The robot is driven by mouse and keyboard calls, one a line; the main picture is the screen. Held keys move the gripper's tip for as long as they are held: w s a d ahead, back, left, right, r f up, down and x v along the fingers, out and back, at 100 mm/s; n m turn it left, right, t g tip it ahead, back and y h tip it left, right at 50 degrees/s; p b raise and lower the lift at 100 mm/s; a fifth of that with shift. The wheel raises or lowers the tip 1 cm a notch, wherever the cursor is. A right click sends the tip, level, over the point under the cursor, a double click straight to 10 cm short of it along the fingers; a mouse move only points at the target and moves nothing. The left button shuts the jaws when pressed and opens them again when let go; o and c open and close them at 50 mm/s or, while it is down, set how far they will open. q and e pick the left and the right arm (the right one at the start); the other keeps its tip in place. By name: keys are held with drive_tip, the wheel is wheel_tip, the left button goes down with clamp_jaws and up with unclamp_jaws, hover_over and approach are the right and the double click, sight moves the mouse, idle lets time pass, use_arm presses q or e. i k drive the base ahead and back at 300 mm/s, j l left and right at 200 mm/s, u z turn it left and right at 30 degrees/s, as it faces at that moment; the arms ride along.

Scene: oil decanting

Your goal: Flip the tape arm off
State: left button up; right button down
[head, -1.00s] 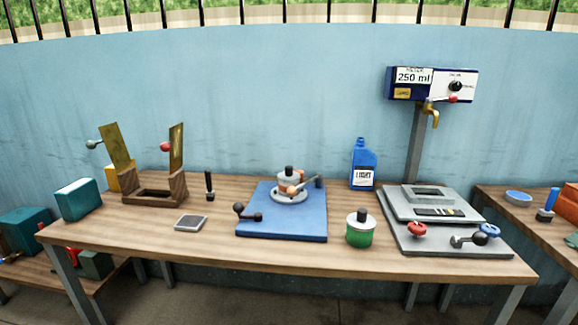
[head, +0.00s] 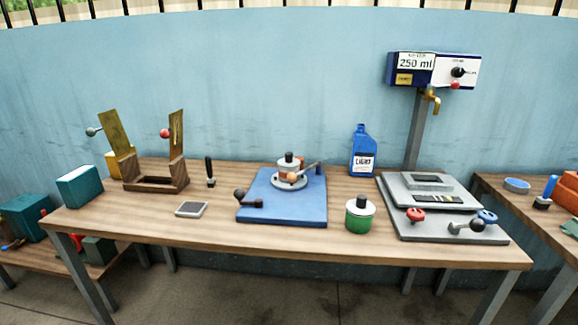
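No label marks a tape arm, so I cannot tell for certain which part it is. A second short dark lever (head: 247,198) sits at the board's left edge. Neither of my grippers is in view.
On the wooden table (head: 225,232) stand a wooden frame with two brass plates (head: 155,181), a blue bottle (head: 362,152), a green jar (head: 359,217) and a grey plate with knobs (head: 440,224). A teal box (head: 79,187) is at the left. The table's front middle is clear.

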sight(291, 177)
drive_tip(key=i+j, duration=0.25)
drive_tip(key=j, duration=0.2)
drive_tip(key=i+j+u, duration=0.15)
drive_tip(key=j, duration=0.25)
drive_tip(key=i+j, duration=0.35)
drive_tip(key=j+u, duration=0.05)
